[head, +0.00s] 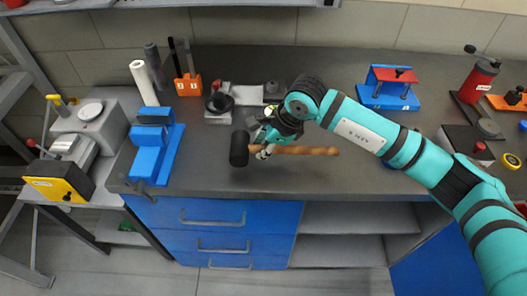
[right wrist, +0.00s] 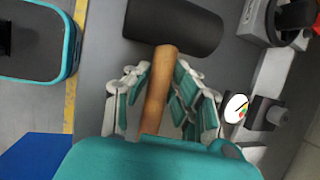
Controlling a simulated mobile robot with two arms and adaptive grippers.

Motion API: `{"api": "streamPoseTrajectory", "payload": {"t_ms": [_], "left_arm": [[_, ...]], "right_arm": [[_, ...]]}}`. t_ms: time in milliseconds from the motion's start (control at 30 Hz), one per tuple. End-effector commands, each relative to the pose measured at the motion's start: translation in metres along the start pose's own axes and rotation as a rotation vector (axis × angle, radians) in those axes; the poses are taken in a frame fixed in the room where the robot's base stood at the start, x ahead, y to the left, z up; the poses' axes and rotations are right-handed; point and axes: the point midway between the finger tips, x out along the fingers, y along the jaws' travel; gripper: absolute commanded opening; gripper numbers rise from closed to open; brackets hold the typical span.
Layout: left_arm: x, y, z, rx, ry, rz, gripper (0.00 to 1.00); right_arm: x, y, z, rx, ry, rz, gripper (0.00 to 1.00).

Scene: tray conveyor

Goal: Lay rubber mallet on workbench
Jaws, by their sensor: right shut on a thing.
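The rubber mallet has a black head (head: 239,149) and a wooden handle (head: 307,150). My right gripper (head: 264,151) is around the handle close to the head, over the front part of the grey workbench (head: 345,175). In the right wrist view the black mallet head (right wrist: 175,24) lies just beyond the fingers, and the handle (right wrist: 158,88) runs between them. My right gripper (right wrist: 160,90) is shut on the handle. Whether the mallet touches the bench top cannot be told. My left gripper is not in view.
A blue vise (head: 155,140) stands left of the mallet. A grey device with a black knob (head: 219,102) sits behind it. A blue and red fixture (head: 389,88) stands at the back right. The bench right of the handle is mostly clear. Blue drawers (head: 215,215) are below the front edge.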

Motion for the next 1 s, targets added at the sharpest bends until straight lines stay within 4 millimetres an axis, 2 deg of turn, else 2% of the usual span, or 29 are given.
{"api": "streamPoseTrajectory", "payload": {"t_ms": [233, 567, 600, 733, 767, 1000], "left_arm": [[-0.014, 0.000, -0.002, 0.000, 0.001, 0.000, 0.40], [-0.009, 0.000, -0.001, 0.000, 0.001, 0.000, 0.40], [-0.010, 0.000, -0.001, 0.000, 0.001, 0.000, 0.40], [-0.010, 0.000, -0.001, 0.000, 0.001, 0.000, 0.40], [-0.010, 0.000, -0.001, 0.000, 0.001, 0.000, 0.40], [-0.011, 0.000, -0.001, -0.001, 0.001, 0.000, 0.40]], "right_arm": [[0.025, 0.007, -0.010, 0.000, 0.000, 0.002, 0.00], [0.030, 0.007, -0.012, -0.001, -0.001, 0.000, 0.00], [0.030, 0.008, -0.012, 0.000, 0.002, 0.002, 0.25], [0.029, 0.008, -0.012, 0.000, 0.002, 0.002, 0.42], [0.029, 0.008, -0.012, 0.000, 0.002, 0.002, 0.45], [0.029, 0.008, -0.012, 0.000, 0.002, 0.002, 0.45]]}}
